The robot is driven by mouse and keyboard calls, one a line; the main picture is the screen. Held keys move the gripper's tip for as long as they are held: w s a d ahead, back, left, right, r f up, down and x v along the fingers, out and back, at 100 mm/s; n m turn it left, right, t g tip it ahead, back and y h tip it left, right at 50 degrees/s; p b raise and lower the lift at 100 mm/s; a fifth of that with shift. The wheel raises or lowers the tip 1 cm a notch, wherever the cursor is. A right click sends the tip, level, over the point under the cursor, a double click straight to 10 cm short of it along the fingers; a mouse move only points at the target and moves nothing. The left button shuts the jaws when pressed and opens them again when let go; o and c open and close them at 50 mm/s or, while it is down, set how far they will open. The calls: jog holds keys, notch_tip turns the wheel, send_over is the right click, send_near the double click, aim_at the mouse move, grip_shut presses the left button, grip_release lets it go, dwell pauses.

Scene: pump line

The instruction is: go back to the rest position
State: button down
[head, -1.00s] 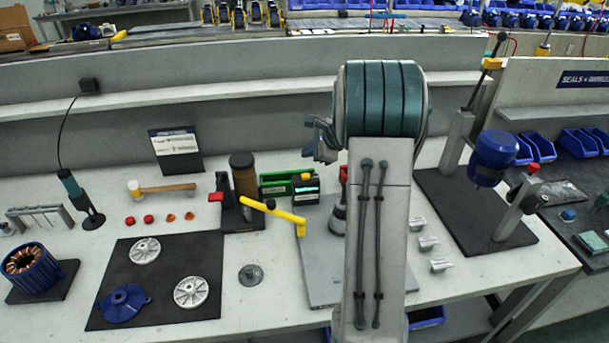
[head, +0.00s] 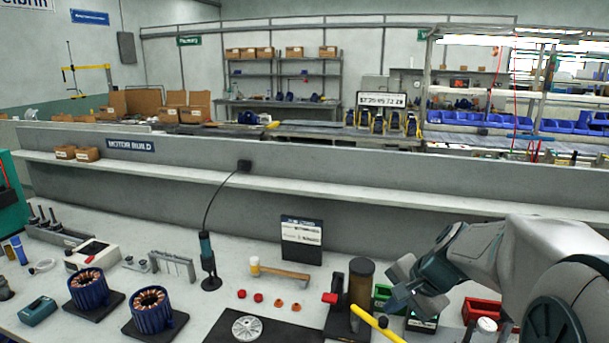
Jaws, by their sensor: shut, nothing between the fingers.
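My arm enters at the lower right and reaches left over the workbench (head: 205,300). My gripper (head: 394,285) is at its end, small and partly turned from view, above the bench near a dark brown cylinder (head: 361,282). It is shut and holds nothing. A yellow bar (head: 376,323) shows below it, apart from the fingers as far as I can tell.
Two blue motor stators (head: 87,289) stand at the left. Red bins (head: 482,310) lie under my arm. A grey partition (head: 330,180) runs behind.

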jog(key=s+a+n+g+h, duration=0.1)
jog(key=s+a+n+h, duration=0.2)
jog(key=s+n, duration=0.7)
jog(key=s+f, duration=0.1)
jog(key=s, duration=0.6)
jog(key=shift+s+n+h, duration=0.3)
jog(key=shift+s+h, duration=0.1)
jog(key=shift+a, duration=0.2)
